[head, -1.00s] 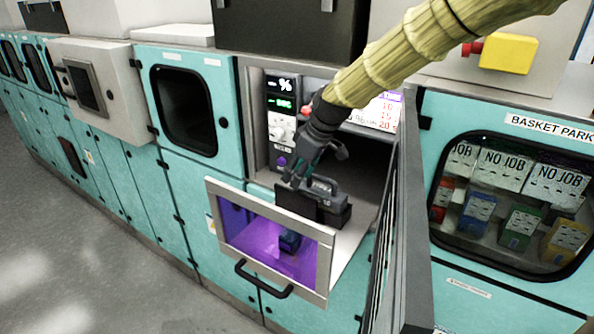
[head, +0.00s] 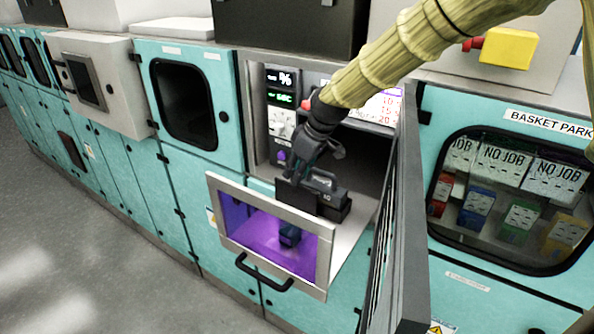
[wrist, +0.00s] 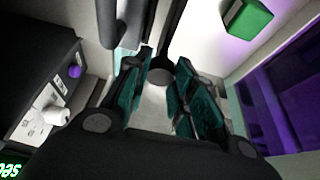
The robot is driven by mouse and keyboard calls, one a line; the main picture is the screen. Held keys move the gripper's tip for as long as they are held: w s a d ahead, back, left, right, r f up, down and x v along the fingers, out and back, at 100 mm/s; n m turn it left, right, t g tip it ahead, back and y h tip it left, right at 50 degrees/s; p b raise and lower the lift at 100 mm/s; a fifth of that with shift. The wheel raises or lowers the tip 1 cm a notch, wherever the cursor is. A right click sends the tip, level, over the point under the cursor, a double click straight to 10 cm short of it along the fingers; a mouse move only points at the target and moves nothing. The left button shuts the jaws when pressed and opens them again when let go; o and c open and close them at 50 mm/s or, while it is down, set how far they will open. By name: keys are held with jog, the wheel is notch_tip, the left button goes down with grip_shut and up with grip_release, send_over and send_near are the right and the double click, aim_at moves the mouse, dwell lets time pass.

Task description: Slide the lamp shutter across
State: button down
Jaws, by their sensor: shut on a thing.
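A dark flat plate (head: 296,195), which looks like the lamp shutter, stands upright at the left front of a black lamp housing (head: 333,208) with a handle on top. My gripper (head: 300,172) is at the top of this plate, its fingers pointing down and left. In the wrist view my gripper (wrist: 160,92) has its teal-padded fingers around a small dark round piece (wrist: 160,73), seemingly the shutter's grip. The fingers hide much of the plate's upper edge.
An open door (head: 400,230) rises close on the right. A control panel (head: 281,122) is at the left. A green block (wrist: 248,18) shows in the wrist view.

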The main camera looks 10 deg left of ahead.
jog(key=shift+s+d+r+b, duration=0.1)
jog(key=shift+s+d+b, duration=0.15)
jog(key=shift+d, duration=0.4)
jog(key=shift+s+d+b, duration=0.15)
jog(key=shift+s+d, duration=0.15)
jog(key=shift+d, duration=0.35)
jog(key=c, duration=1.3)
grip_release()
jog(key=shift+a, duration=0.15)
jog(key=shift+o, duration=0.6)
jog(key=shift+r, duration=0.1)
jog(key=v, duration=1.1)
jog(key=shift+d+r, duration=0.25)
jog(key=shift+r, duration=0.1)
